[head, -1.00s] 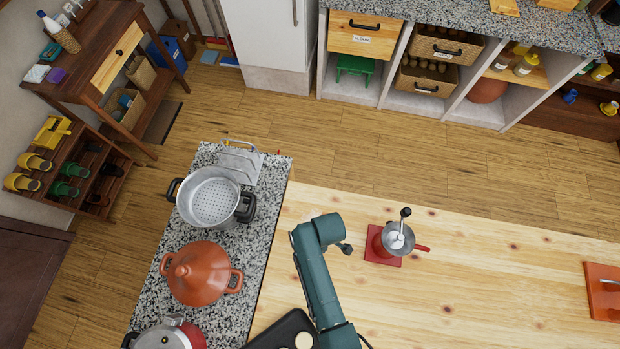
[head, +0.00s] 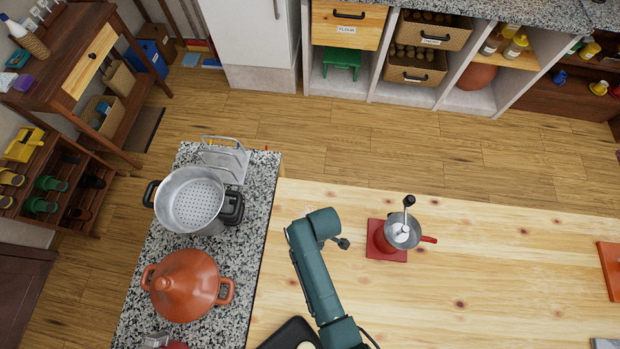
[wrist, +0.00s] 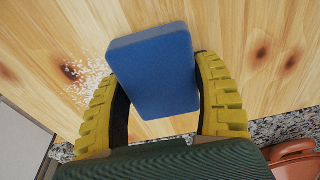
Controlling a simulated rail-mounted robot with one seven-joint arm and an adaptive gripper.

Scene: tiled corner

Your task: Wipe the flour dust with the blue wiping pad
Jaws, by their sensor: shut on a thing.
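My gripper (wrist: 165,100) has yellow ridged fingers and is shut on the blue wiping pad (wrist: 155,70) in the wrist view. The pad is a thick blue block, held between the fingers and tilted in the picture. White flour dust (wrist: 90,78) lies speckled on the wooden worktop (wrist: 235,25), just left of the pad and partly beyond the left finger. I cannot tell whether the pad touches the wood. In the head view my arm hides the gripper, the pad and the dust.
A red-based food mill (head: 400,233) stands on the wooden top right of my arm. A steel strainer pot (head: 190,200) and an orange tagine (head: 186,285) stand on the granite counter (head: 245,215) to the left. An orange board (head: 611,268) lies far right.

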